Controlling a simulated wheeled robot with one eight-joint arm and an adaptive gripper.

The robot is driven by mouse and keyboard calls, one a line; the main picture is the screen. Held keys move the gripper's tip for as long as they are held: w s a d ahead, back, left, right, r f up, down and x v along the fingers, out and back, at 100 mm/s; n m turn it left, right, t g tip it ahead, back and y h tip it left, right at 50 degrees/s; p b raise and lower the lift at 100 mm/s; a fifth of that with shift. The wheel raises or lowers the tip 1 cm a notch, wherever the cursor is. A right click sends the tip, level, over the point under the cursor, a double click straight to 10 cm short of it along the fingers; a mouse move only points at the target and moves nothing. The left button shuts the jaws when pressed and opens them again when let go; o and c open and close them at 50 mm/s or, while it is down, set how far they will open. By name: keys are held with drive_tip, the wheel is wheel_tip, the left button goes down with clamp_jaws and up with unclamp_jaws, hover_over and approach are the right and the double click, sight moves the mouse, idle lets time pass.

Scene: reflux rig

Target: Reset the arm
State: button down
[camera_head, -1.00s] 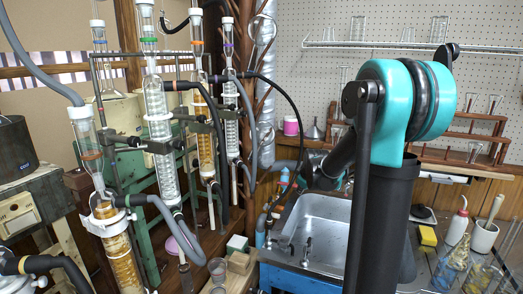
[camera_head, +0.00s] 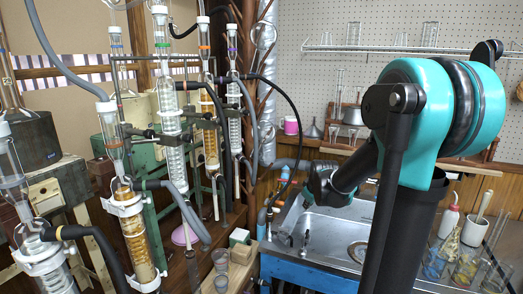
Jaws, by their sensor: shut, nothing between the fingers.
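My arm fills the right side of the view, with its teal and black joint in front. Its forearm reaches left and down over the sink. My gripper (camera_head: 289,226) is at the end of it, small and partly blurred against the sink's left rim. It is shut, and I see nothing held in it. The glass condensers of the reflux rig stand to its left, apart from it, including a coil condenser (camera_head: 170,130) and one with amber filling (camera_head: 135,240).
The metal sink (camera_head: 330,232) lies beneath my forearm. Bottles and flasks (camera_head: 443,255) stand right of my arm. Grey hoses (camera_head: 180,200) and a black tube loop between the condensers. Small cups (camera_head: 243,252) stand on the bench left of the sink. A wire shelf hangs behind.

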drive_tip(key=s+f+m+g, duration=0.1)
drive_tip(key=s+f+m, duration=0.3)
drive_tip(key=s, duration=0.9)
drive_tip(key=s+d+f+m+g, duration=0.1)
drive_tip(key=s+f+m, duration=0.2)
drive_tip(key=s, duration=1)
drive_tip(key=shift+s+d+f+m+g+h, duration=0.2)
drive_tip(key=shift+s+f+m+g+h, duration=0.15)
drive_tip(key=shift+f, duration=0.3)
drive_tip(key=c, duration=2.2)
unclamp_jaws()
drive_tip(key=shift+w, duration=0.1)
